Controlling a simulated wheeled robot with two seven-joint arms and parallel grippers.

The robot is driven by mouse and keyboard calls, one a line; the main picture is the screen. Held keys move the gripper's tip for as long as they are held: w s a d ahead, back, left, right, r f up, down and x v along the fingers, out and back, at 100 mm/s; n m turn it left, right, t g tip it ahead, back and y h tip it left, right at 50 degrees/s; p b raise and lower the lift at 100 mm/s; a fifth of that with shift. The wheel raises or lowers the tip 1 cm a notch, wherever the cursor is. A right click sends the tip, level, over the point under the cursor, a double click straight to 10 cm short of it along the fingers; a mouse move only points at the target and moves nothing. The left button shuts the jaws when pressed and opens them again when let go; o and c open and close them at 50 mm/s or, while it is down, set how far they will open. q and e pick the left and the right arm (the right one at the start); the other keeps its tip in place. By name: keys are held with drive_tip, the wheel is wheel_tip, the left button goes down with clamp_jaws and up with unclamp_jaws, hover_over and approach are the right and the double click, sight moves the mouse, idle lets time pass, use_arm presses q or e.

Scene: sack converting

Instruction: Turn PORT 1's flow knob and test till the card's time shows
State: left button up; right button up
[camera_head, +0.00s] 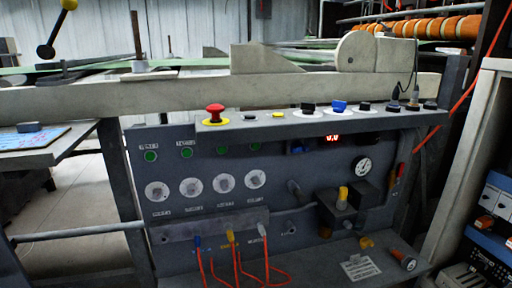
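A grey control panel (275,200) fills the middle of the view. Several round white dials with grey knobs sit in a row on it, the leftmost (157,191) below a green lamp (151,156). Their labels are too small to read surely, so I cannot tell which is PORT 1's flow knob. A white printed card (360,268) lies on the lower ledge at the right; its text is unreadable. A red digital display (332,137) seems to read 0.0. Neither of my grippers is in view.
A red mushroom button (215,112) and several knobs, one blue (339,106), stand on the top ledge. A pressure gauge (362,167) and a yellow-topped valve (342,195) jut out at the right. Orange hoses (237,262) hang below. Open floor shows at the left.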

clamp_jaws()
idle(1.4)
